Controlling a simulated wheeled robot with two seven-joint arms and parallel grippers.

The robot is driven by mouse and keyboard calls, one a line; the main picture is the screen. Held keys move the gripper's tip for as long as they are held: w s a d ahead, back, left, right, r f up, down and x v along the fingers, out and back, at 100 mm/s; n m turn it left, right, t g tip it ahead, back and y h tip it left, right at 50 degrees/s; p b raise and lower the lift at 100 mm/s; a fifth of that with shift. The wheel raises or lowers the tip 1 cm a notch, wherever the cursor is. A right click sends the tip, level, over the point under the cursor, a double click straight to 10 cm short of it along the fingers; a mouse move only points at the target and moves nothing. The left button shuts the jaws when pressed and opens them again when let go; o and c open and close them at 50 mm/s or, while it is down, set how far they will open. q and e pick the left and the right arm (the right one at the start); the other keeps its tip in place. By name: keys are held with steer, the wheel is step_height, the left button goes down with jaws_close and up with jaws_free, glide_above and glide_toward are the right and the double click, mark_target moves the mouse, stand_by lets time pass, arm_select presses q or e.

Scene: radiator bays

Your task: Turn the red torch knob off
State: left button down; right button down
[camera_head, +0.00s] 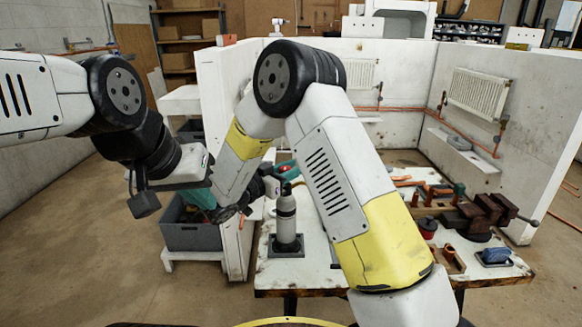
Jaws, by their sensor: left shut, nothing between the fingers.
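A grey bottle (287,216) with a black top stands upright in a dark square base on the workbench (330,278). I cannot make out a red knob on it for sure. A small red and green thing (286,169) shows just behind its top, partly hidden by my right arm. My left gripper (201,181) is shut and empty, left of the bottle and apart from it, above the grey crate. My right gripper (262,188) is close to the left of the bottle top. Its fingers are mostly hidden behind my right forearm and too small to read.
The grey crate (190,238) stands on a low white stand at left. White partition walls (400,75) with radiators (479,93) and copper pipes close off the back and right.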

steer(key=shift+r, duration=0.1)
stand_by(0.3)
steer(key=c, duration=1.1)
jaws_free()
